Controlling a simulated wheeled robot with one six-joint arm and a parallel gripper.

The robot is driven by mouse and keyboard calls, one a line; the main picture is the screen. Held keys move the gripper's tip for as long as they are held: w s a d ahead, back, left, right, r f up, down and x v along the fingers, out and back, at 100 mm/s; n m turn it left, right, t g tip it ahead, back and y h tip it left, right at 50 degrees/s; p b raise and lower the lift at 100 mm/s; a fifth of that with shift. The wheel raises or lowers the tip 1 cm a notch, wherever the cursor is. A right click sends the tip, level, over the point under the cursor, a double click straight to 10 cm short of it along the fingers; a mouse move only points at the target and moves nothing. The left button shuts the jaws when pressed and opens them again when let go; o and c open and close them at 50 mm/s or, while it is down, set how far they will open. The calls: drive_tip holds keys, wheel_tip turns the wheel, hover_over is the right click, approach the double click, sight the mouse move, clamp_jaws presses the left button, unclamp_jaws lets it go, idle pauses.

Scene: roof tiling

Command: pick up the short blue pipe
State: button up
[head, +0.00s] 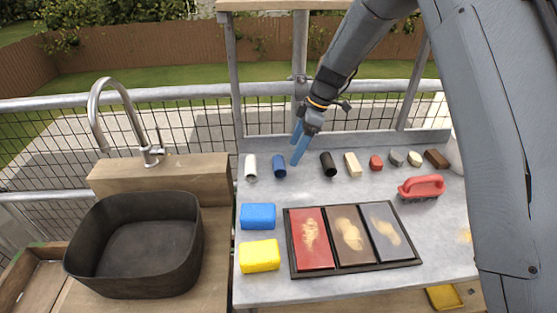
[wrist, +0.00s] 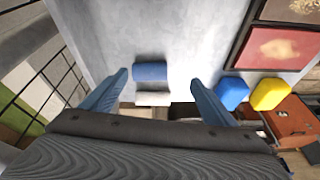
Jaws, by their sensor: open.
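The short blue pipe (head: 279,166) stands or lies on the grey table near its back left, just right of a white pipe (head: 250,167). In the wrist view the blue pipe (wrist: 150,72) lies crosswise between and beyond my fingertips, with the white pipe (wrist: 153,97) beside it. My gripper (head: 299,149) has blue fingers and is open and empty. It is above the table, close to the blue pipe, up and to its right in the head view. In the wrist view my gripper (wrist: 158,83) has its fingers spread wider than the pipe, apart from it.
A black pipe (head: 328,164) and a cream block (head: 352,164) continue the row rightward. Blue (head: 258,216) and yellow (head: 259,256) sponges, a tile tray (head: 289,243) and a red brush (head: 421,187) lie in front. A dark basin (head: 73,264) stands left. A mesh railing runs behind.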

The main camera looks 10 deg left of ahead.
sight(279, 161)
drive_tip(key=shift+w+a+f+n+y+p, duration=0.1)
drive_tip(key=shift+a+f+n+p, duration=0.25)
drive_tip(key=shift+a+f+p, duration=0.75)
drive_tip(key=shift+w+a+f+n+y+p, duration=0.15)
drive_tip(key=shift+a+f+n+p, duration=0.2)
drive_tip(key=shift+a+f, duration=0.8)
drive_tip(key=shift+w+a+f+n+y+p, duration=0.1)
drive_tip(key=shift+a+f+n+p, duration=0.4)
drive_tip(key=shift+f, duration=1.15)
drive_tip(key=c, duration=1.1)
